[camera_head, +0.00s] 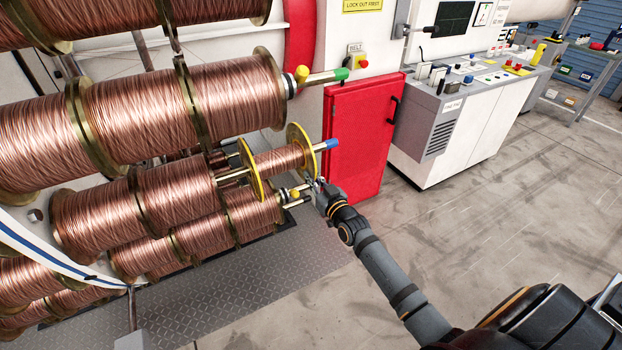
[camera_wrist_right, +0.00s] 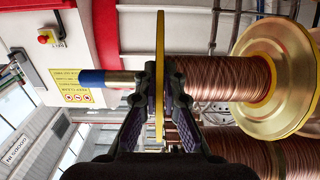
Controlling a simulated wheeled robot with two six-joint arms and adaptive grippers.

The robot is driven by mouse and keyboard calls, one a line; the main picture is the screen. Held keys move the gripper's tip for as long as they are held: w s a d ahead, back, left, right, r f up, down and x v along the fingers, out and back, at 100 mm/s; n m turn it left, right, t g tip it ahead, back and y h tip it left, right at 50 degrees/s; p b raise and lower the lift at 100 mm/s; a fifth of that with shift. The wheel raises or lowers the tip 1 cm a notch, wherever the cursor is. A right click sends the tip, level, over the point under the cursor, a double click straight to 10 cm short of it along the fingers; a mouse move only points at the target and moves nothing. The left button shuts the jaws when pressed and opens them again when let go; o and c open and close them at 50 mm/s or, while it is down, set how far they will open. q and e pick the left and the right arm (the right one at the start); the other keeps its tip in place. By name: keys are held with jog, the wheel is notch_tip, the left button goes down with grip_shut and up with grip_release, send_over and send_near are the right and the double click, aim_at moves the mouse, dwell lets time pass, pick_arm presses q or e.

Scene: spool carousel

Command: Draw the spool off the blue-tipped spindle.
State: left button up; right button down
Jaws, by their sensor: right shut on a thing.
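The spool (camera_head: 278,160) is a small copper-wound reel with yellow-rimmed flanges, threaded on the blue-tipped spindle (camera_head: 332,144). Its outer flange sits a short way in from the blue tip. Bare spindle shows between its inner flange and the larger spool behind. My right gripper (camera_head: 317,184) is at the lower edge of the outer flange. In the right wrist view my right gripper (camera_wrist_right: 160,105) has a finger on each side of that yellow flange (camera_wrist_right: 160,60) and is shut on it. The blue tip (camera_wrist_right: 92,78) points left there. My left gripper is not in view.
Large copper spools (camera_head: 180,105) fill the left, with a green-tipped spindle (camera_head: 340,75) above and a yellow-knobbed rod (camera_head: 295,194) close below. A red cabinet (camera_head: 362,135) stands behind the blue tip. The floor (camera_head: 480,230) to the right is open.

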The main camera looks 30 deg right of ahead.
jog(key=shift+r, duration=0.3)
jog(key=d+b, duration=0.2)
jog(key=d, duration=0.6)
jog(key=shift+w+d+r, duration=0.15)
jog(key=shift+w+d, duration=0.05)
jog(key=shift+d, duration=0.2)
dwell(0.3)
jog(key=shift+d, duration=0.1)
jog(key=d+b, duration=0.8)
jog(key=shift+d+m, duration=0.3)
jog(key=shift+d, duration=0.1)
dwell(0.9)
